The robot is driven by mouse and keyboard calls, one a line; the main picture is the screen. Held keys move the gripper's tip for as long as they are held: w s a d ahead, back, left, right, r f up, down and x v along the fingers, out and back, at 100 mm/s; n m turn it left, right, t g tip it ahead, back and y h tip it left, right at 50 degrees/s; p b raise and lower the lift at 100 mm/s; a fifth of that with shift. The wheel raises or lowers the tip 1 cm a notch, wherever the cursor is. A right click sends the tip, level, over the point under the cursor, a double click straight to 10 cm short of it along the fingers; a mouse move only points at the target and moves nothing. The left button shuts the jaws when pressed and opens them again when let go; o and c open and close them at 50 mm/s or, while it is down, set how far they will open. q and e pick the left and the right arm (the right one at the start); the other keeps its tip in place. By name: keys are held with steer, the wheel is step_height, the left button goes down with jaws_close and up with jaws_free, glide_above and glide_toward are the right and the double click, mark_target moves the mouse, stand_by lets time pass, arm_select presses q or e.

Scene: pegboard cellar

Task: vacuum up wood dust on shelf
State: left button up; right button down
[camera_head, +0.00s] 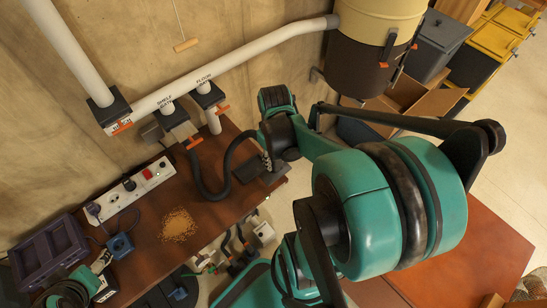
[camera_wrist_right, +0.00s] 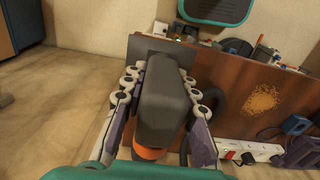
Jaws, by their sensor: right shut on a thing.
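The wood dust (camera_head: 178,225) is a tan patch on the brown shelf (camera_head: 222,212), left of its middle. It also shows in the wrist view (camera_wrist_right: 261,98), to the right. My right gripper (camera_wrist_right: 162,78) is shut on a dark grey vacuum nozzle (camera_wrist_right: 163,105), one finger on each side. In the head view the gripper (camera_head: 268,158) is at the shelf's right end, apart from the dust. The nozzle's flat dark foot (camera_head: 262,178) is near the shelf surface; contact is unclear. A black hose (camera_head: 205,190) runs from it to the wall pipe. A teal and black part at lower left may be my left arm; its fingers are unclear.
A white power strip (camera_head: 130,190) lies along the shelf's back, with a blue plug (camera_head: 121,246) in front. A purple crate (camera_head: 48,255) is at the left end. White pipes (camera_head: 240,55) lead to a collector drum (camera_head: 375,45). The shelf between dust and nozzle is mostly clear.

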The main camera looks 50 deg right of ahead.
steer(key=shift+f+b, duration=3.05)
steer(key=shift+f, duration=0.5)
steer(key=shift+r, duration=0.1)
steer(key=shift+w+a, duration=0.25)
steer(key=shift+a, duration=0.15)
steer(key=w+a+b, duration=0.1)
steer(key=w+a, duration=0.5)
steer(key=a, duration=0.4)
steer(key=w+a+b, duration=0.1)
steer(key=w+a, duration=0.5)
steer(key=a, duration=0.5)
steer(key=w+a+b, duration=0.1)
steer(key=w+a, duration=0.4)
steer(key=a, duration=0.5)
steer(key=shift+w+a+f, duration=0.15)
steer(key=shift+w+f, duration=0.1)
steer(key=shift+w, duration=0.15)
steer(key=shift+f, duration=0.1)
steer(key=shift+f+b, duration=1.4)
steer(key=shift+f, duration=0.15)
